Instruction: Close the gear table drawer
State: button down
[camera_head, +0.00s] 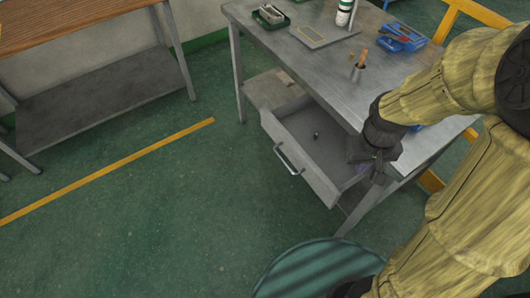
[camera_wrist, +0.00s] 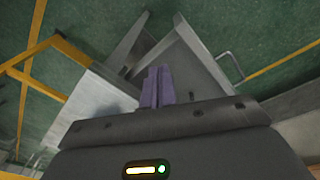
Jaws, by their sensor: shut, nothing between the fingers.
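The gear table drawer (camera_head: 311,179) is a grey metal drawer that stands pulled out under the table's left part. Its bar handle (camera_head: 288,159) is on the front panel. A small dark object (camera_head: 317,135) lies inside the drawer. The gear table (camera_head: 315,65) is grey metal. My gripper (camera_head: 379,176) is at the drawer's near right side, by the table's front edge; contact cannot be told. In the wrist view, its purple fingers (camera_wrist: 158,86) are together and empty, with the drawer (camera_wrist: 192,62) behind them and the handle (camera_wrist: 231,66) to the right.
On the table top lie a green tray (camera_head: 271,17), a blue tool case (camera_head: 401,37), a flat plate (camera_head: 325,36) and a cup with a wooden-handled tool (camera_head: 358,71). A wooden-topped bench (camera_head: 60,24) stands at left. The green floor left of the drawer is clear.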

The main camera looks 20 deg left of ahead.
jog(key=w+a+f+n+h, duration=0.1)
jog(key=a+n, duration=0.1)
jog(key=w+a+f+n+g+h, duration=0.1)
jog(key=a+f+n, duration=0.1)
jog(key=a, duration=0.1)
jog(key=w+a+f+n+h, duration=0.1)
jog(key=a+f+n, duration=0.1)
jog(key=a, duration=0.1)
jog(key=shift+a+n+g, duration=0.15)
jog(key=shift+n+g, duration=0.15)
jog(key=a+f+n+h, duration=0.1)
jog(key=a+n, duration=0.1)
jog(key=a+f+n+t+h, duration=0.1)
jog(key=a+n, duration=0.1)
jog(key=a, duration=0.1)
jog(key=a+f+n+h, duration=0.2)
jog(key=a, duration=0.1)
jog(key=shift+w+a+b, duration=0.25)
jog(key=shift+w+b, duration=0.05)
jog(key=shift+w, duration=0.1)
jog(key=s+a+f+n+t+h, duration=0.1)
jog(key=s+a+n+t, duration=0.2)
jog(key=a, duration=0.6)
jog(key=s+a+f+n+t+h, duration=0.1)
jog(key=s+a+f+n+t, duration=0.1)
jog(key=s+a+n+t, duration=0.2)
jog(key=a+n+t, duration=0.3)
jog(key=a+n, duration=0.1)
jog(key=a, duration=0.2)
jog(key=shift+f+h, duration=0.3)
